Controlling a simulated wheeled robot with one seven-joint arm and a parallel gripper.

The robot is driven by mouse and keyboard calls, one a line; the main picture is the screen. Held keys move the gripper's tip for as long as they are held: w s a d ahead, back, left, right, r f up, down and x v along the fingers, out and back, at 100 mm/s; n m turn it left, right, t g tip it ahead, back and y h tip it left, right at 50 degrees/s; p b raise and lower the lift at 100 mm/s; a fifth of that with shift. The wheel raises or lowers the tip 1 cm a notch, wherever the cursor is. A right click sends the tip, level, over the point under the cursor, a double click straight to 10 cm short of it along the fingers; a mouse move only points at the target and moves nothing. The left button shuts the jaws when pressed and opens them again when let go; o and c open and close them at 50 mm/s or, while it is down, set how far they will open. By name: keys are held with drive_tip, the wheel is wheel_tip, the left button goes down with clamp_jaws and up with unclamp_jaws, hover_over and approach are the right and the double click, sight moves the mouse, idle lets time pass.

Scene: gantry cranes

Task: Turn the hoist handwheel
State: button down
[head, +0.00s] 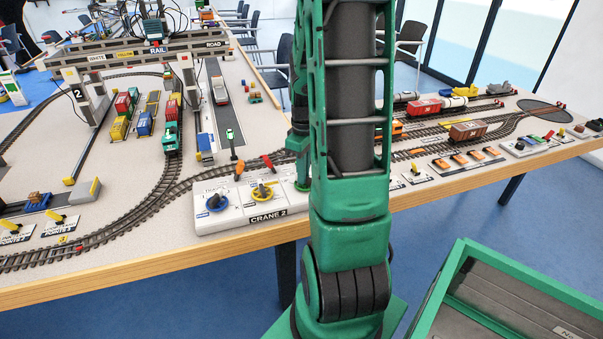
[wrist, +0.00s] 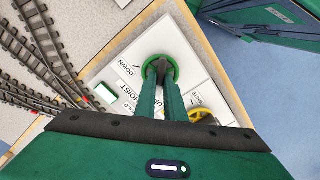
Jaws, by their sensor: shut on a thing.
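The hoist handwheel is a green ring (wrist: 177,72) on a white panel, beside the printed words HOIST and DOWN in the wrist view. My gripper (wrist: 160,70) is over the middle of this wheel, its two green fingers shut on the dark hub part, which they partly cover. In the head view my gripper is mostly hidden behind my arm, at the right end of the CRANE 2 panel (head: 267,218). The handwheel is largely hidden there.
A yellow wheel (head: 262,192) and a blue-rimmed wheel (head: 215,203) sit left of the gripper on the same panel. Orange-red levers (head: 267,162) stand just behind. Model track (head: 150,205) runs left of the panel. A green-framed bin (head: 470,290) stands at the lower right.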

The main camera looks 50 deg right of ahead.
drive_tip(key=m, duration=0.6)
drive_tip(key=shift+d, duration=0.1)
drive_tip(key=m, duration=0.6)
drive_tip(key=shift+d, duration=0.1)
idle(0.4)
drive_tip(key=c, duration=1.8)
unclamp_jaws()
drive_tip(key=shift+c, duration=0.2)
wheel_tip(320, 180, up, 11)
drive_tip(key=shift+f, duration=0.1)
